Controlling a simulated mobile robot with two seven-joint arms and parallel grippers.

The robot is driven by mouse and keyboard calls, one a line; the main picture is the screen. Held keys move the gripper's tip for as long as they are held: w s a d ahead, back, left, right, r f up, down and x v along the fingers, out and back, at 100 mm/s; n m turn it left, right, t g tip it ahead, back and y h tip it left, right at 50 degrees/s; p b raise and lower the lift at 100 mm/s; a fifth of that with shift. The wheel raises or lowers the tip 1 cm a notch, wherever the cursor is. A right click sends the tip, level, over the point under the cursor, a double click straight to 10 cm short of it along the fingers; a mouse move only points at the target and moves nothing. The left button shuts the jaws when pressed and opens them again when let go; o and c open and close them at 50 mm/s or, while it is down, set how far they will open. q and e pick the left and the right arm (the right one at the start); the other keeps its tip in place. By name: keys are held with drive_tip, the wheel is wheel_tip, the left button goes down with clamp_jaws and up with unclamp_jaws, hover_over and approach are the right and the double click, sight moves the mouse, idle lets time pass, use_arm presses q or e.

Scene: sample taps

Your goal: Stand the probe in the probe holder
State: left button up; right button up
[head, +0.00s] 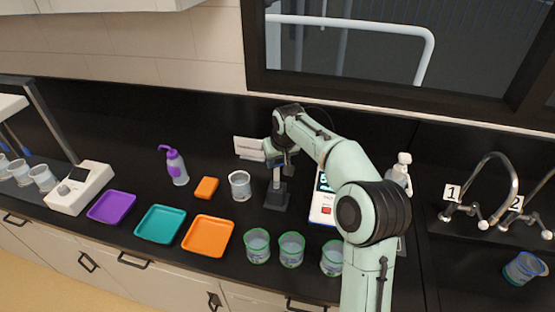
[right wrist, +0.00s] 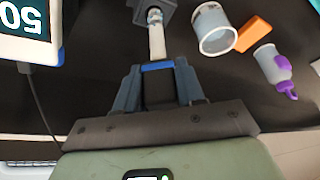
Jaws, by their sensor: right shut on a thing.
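My right gripper (head: 285,160) is above the dark probe holder (head: 276,199) at the back middle of the counter. In the right wrist view its fingers (right wrist: 158,88) are shut on the probe (right wrist: 158,68), which has a dark body and a blue band. A pale shaft (right wrist: 157,40) runs from the band towards the dark block of the holder (right wrist: 150,4). I cannot tell whether the tip is seated in it. In the head view the gripper mostly hides the probe. My left gripper is not in view.
A white meter (head: 320,208) with a cable stands right of the holder, partly behind my arm. A clear beaker (head: 240,186) and an orange block (head: 206,187) are to the left. Green-rimmed beakers (head: 291,250) stand in front. Trays (head: 208,252) lie further left.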

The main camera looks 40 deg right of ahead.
sight(278, 174)
drive_tip(key=shift+s+f+b, duration=0.1)
drive_tip(key=shift+f+b, duration=0.4)
drive_tip(key=shift+f, duration=0.75)
drive_tip(key=shift+f+b, duration=0.7)
drive_tip(key=shift+f, duration=1.15)
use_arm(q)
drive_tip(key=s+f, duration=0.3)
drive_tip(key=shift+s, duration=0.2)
use_arm(e)
drive_tip(key=o, duration=1.7)
drive_tip(key=shift+c, duration=0.2)
drive_tip(key=shift+r, duration=0.1)
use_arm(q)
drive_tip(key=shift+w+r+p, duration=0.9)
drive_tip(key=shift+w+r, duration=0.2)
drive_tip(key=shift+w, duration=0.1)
use_arm(e)
drive_tip(key=shift+v, duration=3.45)
